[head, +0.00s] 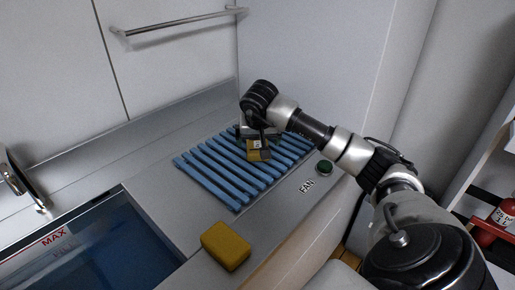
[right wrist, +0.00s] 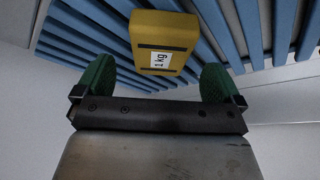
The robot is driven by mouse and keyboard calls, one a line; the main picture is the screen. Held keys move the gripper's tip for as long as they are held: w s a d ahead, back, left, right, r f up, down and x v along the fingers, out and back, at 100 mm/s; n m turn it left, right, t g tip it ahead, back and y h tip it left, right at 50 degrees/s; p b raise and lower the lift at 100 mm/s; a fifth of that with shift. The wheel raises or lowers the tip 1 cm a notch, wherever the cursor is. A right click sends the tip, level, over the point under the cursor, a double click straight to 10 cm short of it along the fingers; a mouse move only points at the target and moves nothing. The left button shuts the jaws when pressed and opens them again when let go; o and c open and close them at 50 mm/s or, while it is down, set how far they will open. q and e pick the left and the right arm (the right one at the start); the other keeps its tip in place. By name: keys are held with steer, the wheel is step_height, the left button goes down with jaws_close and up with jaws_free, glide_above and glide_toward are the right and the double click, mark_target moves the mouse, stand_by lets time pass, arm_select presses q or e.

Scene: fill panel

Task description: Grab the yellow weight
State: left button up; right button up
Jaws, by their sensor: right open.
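The yellow weight (head: 254,156) lies on the blue slatted rack (head: 205,183) in the head view, partly covered by my right gripper (head: 259,136). In the right wrist view the yellow weight (right wrist: 163,28) shows a white "1 kg" label on its near face. My right gripper (right wrist: 157,82) is open, with one green fingertip to each side of the weight's near end. Gaps show on both sides, and nothing is held. My left gripper is in neither view.
A yellow sponge-like block (head: 226,246) lies on the counter near its front edge. A sink with blue water (head: 100,250) is at left. A wall panel stands behind the rack, with a metal rail (head: 180,24) at upper left.

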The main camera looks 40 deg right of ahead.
mark_target(258, 144)
steer(key=shift+x, duration=1.5)
steer(key=shift+f, duration=0.2)
steer(key=shift+c, duration=0.2)
steer(key=c, duration=1.7)
steer(key=shift+o, duration=0.2)
steer(key=shift+r, duration=0.1)
